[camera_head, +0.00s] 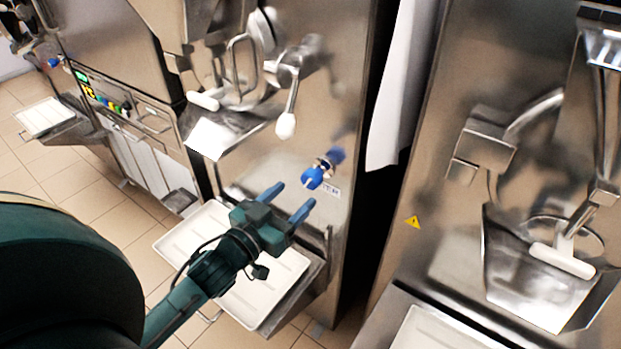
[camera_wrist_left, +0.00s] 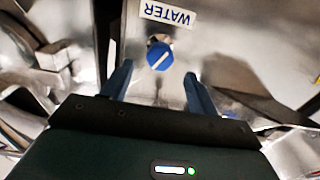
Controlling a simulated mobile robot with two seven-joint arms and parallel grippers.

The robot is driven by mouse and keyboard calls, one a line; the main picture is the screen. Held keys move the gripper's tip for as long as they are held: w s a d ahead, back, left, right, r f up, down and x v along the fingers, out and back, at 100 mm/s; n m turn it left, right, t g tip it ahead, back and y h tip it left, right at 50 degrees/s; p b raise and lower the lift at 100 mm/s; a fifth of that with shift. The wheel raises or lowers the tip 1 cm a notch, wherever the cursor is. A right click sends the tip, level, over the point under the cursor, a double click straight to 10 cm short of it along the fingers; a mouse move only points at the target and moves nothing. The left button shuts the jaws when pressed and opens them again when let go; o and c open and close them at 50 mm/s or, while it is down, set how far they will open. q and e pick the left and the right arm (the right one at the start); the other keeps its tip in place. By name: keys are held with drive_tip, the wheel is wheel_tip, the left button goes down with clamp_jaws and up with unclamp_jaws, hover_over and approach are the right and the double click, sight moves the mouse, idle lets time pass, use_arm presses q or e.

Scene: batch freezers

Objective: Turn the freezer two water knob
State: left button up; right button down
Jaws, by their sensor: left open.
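A blue water knob (camera_head: 313,178) sits on the steel front of the middle freezer (camera_head: 340,110). In the left wrist view the knob (camera_wrist_left: 160,56) shows a white line on its face, slanting, and a WATER label (camera_wrist_left: 168,13) beside it that reads upside down. My left gripper (camera_head: 291,199) is open and empty, its two blue fingers pointing toward the knob. In the left wrist view the fingers (camera_wrist_left: 158,85) stand on either side below the knob, apart from it. The right gripper is not in view.
A white tray (camera_head: 190,240) on a steel shelf lies below my left gripper. A lever with a white ball (camera_head: 286,125) and a steel chute (camera_head: 222,138) stand above. Another freezer (camera_head: 440,230) stands at the right, and one more at the left (camera_head: 110,50).

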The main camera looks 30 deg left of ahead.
sight(308, 183)
use_arm(q)
drive_tip(key=w, duration=0.4)
drive_tip(key=w+d, duration=0.1)
drive_tip(key=w, duration=0.2)
drive_tip(key=shift+c, duration=0.2)
drive_tip(key=shift+p, duration=0.3)
drive_tip(key=c, duration=0.9)
